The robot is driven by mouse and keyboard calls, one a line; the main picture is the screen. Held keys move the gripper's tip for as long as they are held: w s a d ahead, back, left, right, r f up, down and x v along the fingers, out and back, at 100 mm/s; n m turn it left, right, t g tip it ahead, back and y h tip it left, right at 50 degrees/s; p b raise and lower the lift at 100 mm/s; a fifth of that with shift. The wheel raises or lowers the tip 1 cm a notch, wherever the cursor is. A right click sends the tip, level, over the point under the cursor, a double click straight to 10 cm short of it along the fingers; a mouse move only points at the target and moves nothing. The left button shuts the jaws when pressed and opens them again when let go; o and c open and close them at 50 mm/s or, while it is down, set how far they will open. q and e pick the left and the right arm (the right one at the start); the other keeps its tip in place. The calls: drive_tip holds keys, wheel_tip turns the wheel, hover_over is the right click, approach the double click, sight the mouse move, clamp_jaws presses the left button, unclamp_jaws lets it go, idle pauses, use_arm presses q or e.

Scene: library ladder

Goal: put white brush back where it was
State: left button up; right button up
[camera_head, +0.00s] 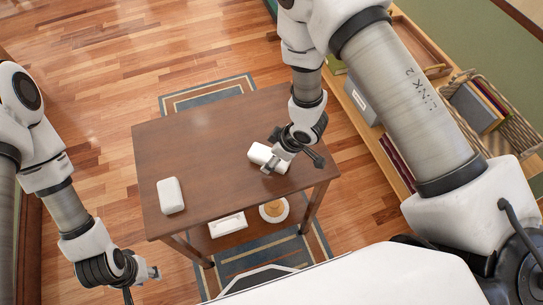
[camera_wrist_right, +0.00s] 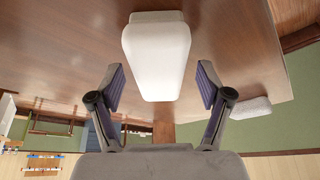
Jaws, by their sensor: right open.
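A white block with rounded edges (camera_head: 262,155), which looks like the white brush, lies on the right part of the brown table top (camera_head: 205,135). My right gripper (camera_head: 291,163) is over it, with its fingers apart. In the right wrist view the white block (camera_wrist_right: 158,55) shows ahead of and between the open fingers (camera_wrist_right: 161,80), with a gap on each side. A second white block (camera_head: 170,195) lies near the table's left edge. It also shows in the right wrist view (camera_wrist_right: 251,108). No bristles are visible on either. My left gripper (camera_head: 141,284) is open and empty, off the table's front left.
A white tray-like item (camera_head: 228,224) and a round dish with tan contents (camera_head: 273,210) sit on the table's lower shelf. A wooden shelf at right holds a wicker basket (camera_head: 515,125) and a grey box (camera_head: 360,98). The table's middle and back are clear.

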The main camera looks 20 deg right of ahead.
drive_tip(key=v, duration=1.1)
drive_tip(key=s+d+f+m+g+h, duration=0.1)
drive_tip(key=s+d+f+m, duration=0.2)
drive_tip(key=s+f+m, duration=0.2)
drive_tip(key=s+d+f+m+g+h, duration=0.2)
drive_tip(key=s+d+f+m, duration=0.2)
drive_tip(key=s+f, duration=0.6)
drive_tip(key=shift+s+d+m, duration=0.3)
drive_tip(key=shift+s+m, duration=0.1)
drive_tip(key=shift+s, duration=0.8)
